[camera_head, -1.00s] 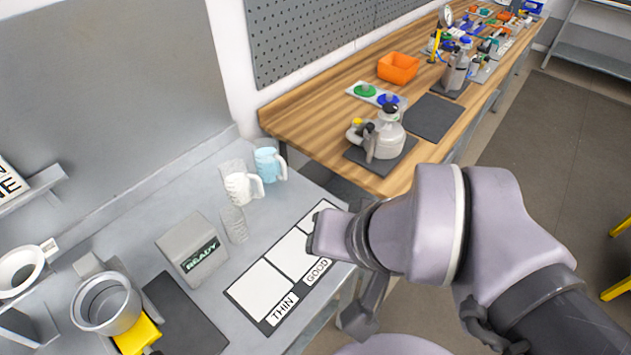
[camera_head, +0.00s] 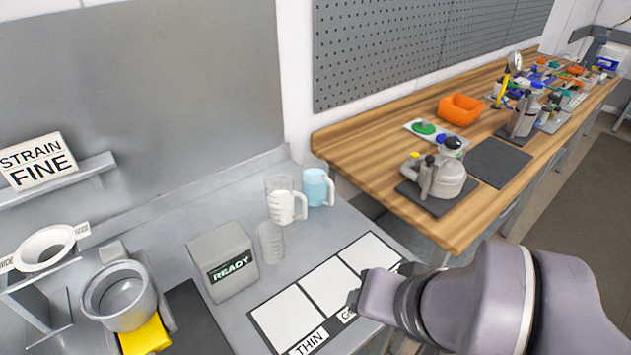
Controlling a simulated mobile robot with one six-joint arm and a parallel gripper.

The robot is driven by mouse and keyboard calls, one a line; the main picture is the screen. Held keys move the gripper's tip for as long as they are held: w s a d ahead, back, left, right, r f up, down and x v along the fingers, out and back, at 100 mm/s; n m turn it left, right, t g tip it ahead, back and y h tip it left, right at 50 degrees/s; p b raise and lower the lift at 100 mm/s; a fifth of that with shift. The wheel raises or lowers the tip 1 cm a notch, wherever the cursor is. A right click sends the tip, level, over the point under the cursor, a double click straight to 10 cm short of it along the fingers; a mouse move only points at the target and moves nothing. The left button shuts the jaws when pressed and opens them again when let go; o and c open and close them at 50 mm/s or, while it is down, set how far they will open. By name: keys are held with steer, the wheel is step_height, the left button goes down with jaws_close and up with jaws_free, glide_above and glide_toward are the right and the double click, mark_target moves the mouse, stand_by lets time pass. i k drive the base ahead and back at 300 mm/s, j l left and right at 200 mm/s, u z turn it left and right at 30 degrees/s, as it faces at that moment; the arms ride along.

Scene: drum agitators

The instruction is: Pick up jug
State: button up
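Two jugs with handles stand upright at the back of the grey bench. One is a clear jug (camera_head: 281,204) with white contents in its lower part. The other is a light blue jug (camera_head: 315,188) just behind it to the right. A small clear cup (camera_head: 271,243) stands in front of them. My gripper (camera_head: 359,296) is at the lower right, above the board with white panels, apart from both jugs. Its fingers are dark and mostly hidden by my arm, so I cannot tell their opening. I see nothing held.
A grey READY box (camera_head: 222,262) stands left of the cup. The panelled board (camera_head: 288,318) lies in front, with a THIN label. A metal pot (camera_head: 118,296) and a white funnel (camera_head: 44,247) are at the left. A wooden workbench (camera_head: 360,147) with equipment adjoins at the right.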

mark_target(314, 172)
steer(key=k+u, duration=0.1)
steer(key=u, duration=2.55)
steer(key=z, duration=2.5)
steer(key=i+l+z, duration=0.2)
steer(key=i+l, duration=0.25)
steer(key=l, duration=0.2)
steer(key=i+l+z, duration=0.15)
steer(key=i+l, duration=0.35)
